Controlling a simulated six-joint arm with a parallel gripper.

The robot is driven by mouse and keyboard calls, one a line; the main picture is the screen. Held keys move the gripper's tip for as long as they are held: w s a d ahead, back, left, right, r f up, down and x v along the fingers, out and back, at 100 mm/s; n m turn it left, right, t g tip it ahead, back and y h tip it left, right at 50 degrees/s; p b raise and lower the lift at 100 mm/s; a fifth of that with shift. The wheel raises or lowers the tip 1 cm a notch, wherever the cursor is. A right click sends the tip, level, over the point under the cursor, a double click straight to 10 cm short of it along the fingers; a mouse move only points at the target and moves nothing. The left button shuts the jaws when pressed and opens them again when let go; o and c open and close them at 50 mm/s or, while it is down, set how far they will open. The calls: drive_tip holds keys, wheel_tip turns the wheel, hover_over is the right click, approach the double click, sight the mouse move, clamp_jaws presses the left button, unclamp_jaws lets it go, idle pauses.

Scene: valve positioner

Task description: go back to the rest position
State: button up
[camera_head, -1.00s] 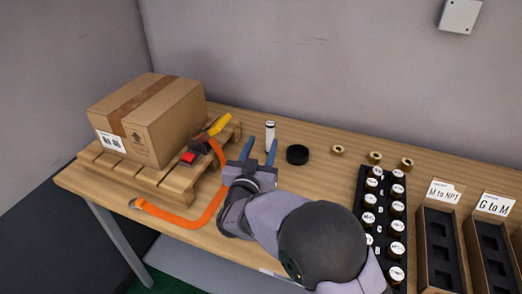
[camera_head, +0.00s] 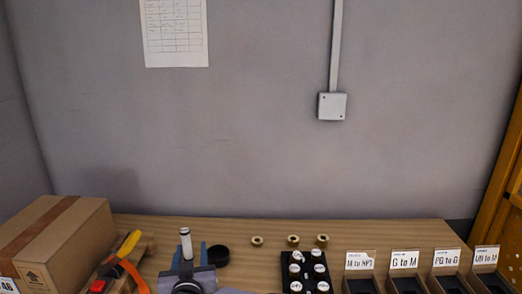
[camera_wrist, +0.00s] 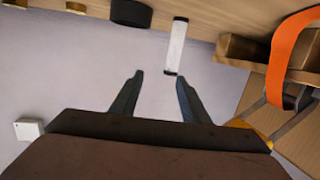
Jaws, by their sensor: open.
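My gripper (camera_head: 190,254) is at the bottom of the head view, by the table's left part, with its two blue-grey fingers apart and nothing between them. In the wrist view my gripper (camera_wrist: 160,77) is also open and empty. A white upright cylinder (camera_head: 185,242) stands beyond the fingers in the head view. It also shows in the wrist view (camera_wrist: 177,45), just past the fingertips, apart from them. Most of my arm is outside the head view.
A black ring (camera_head: 218,255) and brass fittings (camera_head: 293,240) lie behind. A black rack (camera_head: 306,271) of white-topped parts and labelled bins (camera_head: 404,262) are to the right.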

drive_tip(key=d+r+n+g+p, duration=0.1)
drive_tip(key=d+r+g+p, duration=0.25)
drive_tip(key=d+p, duration=0.45)
drive_tip(key=s+d+r+m+g+h+p, duration=0.1)
drive_tip(key=s+d+r+g+p, duration=0.1)
drive_tip(key=s+d+g+p, duration=0.45)
drive_tip(key=s+d+r+g+h+p, duration=0.1)
drive_tip(key=s+d+r+p, duration=0.25)
drive_tip(key=s+d, duration=0.55)
drive_tip(key=s+d+r+m+g+h+p, duration=0.1)
drive_tip(key=s+d+r+g+p, duration=0.15)
drive_tip(key=s+d, duration=0.4)
drive_tip(key=s+d+r+m+g+p, duration=0.1)
drive_tip(key=s+d+m+g+p, duration=0.1)
drive_tip(key=s+d+p, duration=0.35)
drive_tip(key=f+b, duration=0.2)
drive_tip(key=b, duration=0.1)
drive_tip(key=s+f+b, duration=0.1)
drive_tip(key=f+b, duration=0.1)
drive_tip(key=b, duration=0.1)
drive_tip(key=shift+s+f, duration=0.15)
drive_tip(key=shift+f, duration=0.25)
